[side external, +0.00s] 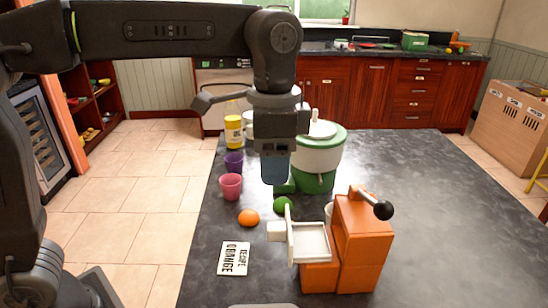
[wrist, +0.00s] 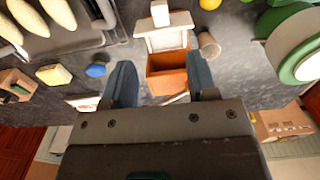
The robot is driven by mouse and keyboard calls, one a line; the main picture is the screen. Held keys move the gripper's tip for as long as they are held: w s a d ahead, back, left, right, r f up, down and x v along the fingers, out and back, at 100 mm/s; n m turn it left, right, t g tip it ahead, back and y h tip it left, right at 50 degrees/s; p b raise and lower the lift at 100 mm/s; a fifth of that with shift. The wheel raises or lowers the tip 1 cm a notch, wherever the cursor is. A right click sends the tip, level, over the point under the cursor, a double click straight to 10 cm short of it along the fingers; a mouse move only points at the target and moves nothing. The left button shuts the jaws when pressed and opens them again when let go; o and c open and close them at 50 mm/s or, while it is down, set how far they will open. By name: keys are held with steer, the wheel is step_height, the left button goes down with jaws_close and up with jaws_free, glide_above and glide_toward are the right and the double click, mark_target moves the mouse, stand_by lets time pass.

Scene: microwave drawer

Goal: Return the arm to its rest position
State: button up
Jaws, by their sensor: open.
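My gripper (side external: 275,172) hangs over the dark worktop (side external: 420,200), in front of the green and white pot in the side view. Its two blue-grey fingers are spread with nothing between them in the wrist view (wrist: 161,75). It is clear of the orange machine (side external: 360,240), which stands at the front of the worktop and also shows between the fingers in the wrist view (wrist: 168,80). The machine's white drawer (side external: 312,241) sticks out to the left and looks empty. Its black-knobbed lever (side external: 383,210) points right.
A green and white pot (side external: 318,158) stands behind my gripper. A purple cup (side external: 234,163), a pink cup (side external: 231,187), an orange (side external: 249,217), a green fruit (side external: 283,204) and a recipe card (side external: 234,259) lie to the left. The worktop's right side is clear.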

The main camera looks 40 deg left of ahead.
steer(key=s+a+f+n+t, duration=0.2)
steer(key=s+a+f+n, duration=0.1)
steer(key=s+a, duration=0.4)
steer(key=s+a+f+n+t, duration=0.3)
steer(key=s+a+f+n, duration=0.1)
steer(key=s+a+n, duration=0.2)
steer(key=shift+s+a+t, duration=0.3)
steer(key=shift+s+a, duration=0.2)
steer(key=shift+a, duration=0.65)
